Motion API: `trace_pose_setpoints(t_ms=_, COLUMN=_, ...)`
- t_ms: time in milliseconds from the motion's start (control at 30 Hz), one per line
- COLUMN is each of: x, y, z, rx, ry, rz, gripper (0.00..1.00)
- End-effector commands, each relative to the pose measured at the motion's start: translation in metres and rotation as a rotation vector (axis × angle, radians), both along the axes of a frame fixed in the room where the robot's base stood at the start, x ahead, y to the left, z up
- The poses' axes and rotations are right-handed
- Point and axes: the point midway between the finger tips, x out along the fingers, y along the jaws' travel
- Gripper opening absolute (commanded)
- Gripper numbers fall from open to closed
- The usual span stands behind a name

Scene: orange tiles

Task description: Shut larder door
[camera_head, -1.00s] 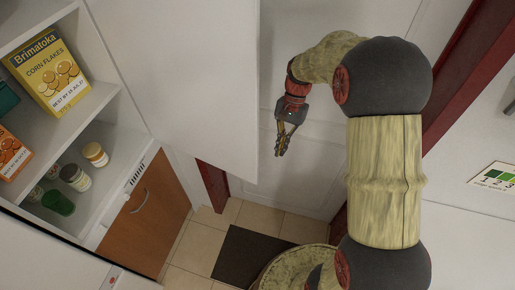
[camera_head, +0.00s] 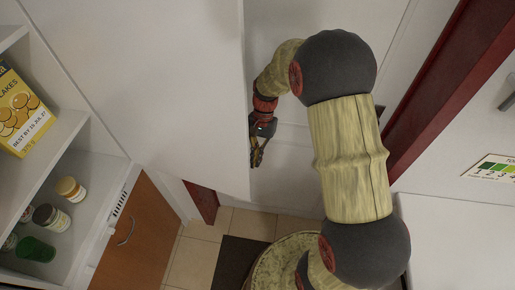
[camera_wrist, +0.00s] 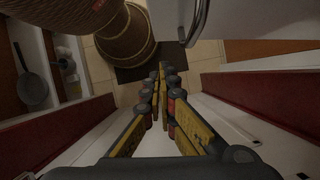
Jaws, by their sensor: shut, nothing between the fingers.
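The larder door (camera_head: 150,85) is a large plain white panel, standing open at the right of the larder shelves in the head view. My gripper (camera_head: 256,158) is shut and empty, just right of the door's free edge. I cannot tell whether it touches the door. In the wrist view my gripper's fingers (camera_wrist: 161,78) point toward the floor. A pale bar handle (camera_wrist: 198,22) shows at the top of that view on a white surface, apart from the fingertips.
The open larder shelves (camera_head: 52,150) hold a yellow corn flakes box (camera_head: 20,112), jars (camera_head: 50,217) and a green cup (camera_head: 36,249). A brown cupboard (camera_head: 135,232) is below. A dark mat (camera_head: 236,262) lies on the tiles. A dark red door frame (camera_head: 435,95) stands at right.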

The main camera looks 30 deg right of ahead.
Motion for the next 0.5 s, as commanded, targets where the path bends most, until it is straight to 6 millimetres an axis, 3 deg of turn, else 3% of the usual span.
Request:
trace_pose_setpoints(t_ms=100, x=-0.006, y=0.006, z=-0.021, rx=0.001, ry=0.001, rz=0.0, gripper=0.0)
trace_pose_setpoints(t_ms=500, x=-0.033, y=0.034, z=-0.019, rx=-0.001, ry=-0.002, rz=0.001, gripper=0.0)
